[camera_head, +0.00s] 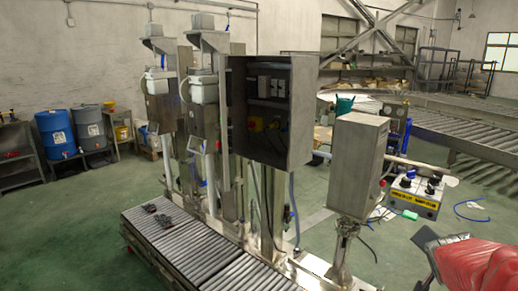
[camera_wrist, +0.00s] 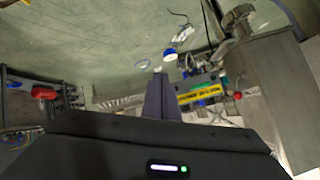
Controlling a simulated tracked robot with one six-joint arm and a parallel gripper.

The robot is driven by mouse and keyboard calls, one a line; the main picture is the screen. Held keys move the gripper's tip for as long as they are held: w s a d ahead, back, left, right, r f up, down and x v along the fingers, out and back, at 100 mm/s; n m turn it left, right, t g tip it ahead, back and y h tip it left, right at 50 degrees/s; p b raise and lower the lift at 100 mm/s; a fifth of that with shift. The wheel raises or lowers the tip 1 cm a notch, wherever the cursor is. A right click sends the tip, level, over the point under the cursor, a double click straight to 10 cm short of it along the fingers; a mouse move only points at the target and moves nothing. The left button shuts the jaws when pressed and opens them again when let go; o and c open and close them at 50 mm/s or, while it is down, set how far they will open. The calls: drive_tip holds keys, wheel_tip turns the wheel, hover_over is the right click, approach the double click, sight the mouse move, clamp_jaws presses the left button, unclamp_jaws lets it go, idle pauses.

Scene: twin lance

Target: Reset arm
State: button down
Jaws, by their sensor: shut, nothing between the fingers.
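My gripper (camera_wrist: 162,98) shows in the wrist view as a dark grey form rising from the middle of the black wrist housing. Its fingers are together with nothing between them. In the head view, a dark end part of my arm (camera_head: 430,245) and its red covering stand at the lower right edge. The gripper is in the air, to the right of a grey steel box on a post (camera_head: 358,160), and apart from it as far as I can see.
A control box with a yellow strip (camera_head: 415,194) and a roller conveyor (camera_head: 465,132) are at the right. Twin steel lance columns (camera_head: 205,110) and an open dark cabinet (camera_head: 270,108) stand behind a low roller bed (camera_head: 195,250). Green floor is clear at left.

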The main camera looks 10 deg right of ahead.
drive_tip(key=s+a+n+y, duration=0.2)
drive_tip(key=s+a+n, duration=0.2)
drive_tip(key=a, duration=0.8)
drive_tip(key=s+a+n+g+y, duration=0.1)
drive_tip(key=s+a+n+y, duration=0.2)
drive_tip(key=a, duration=0.9)
drive_tip(key=s+a+n+g+y, duration=0.1)
drive_tip(key=s+a+n, duration=0.4)
drive_tip(key=a, duration=0.8)
drive_tip(key=shift+s+f+n+y, duration=0.15)
drive_tip(key=shift+f+n+y, duration=0.25)
drive_tip(key=shift+n+y, duration=0.6)
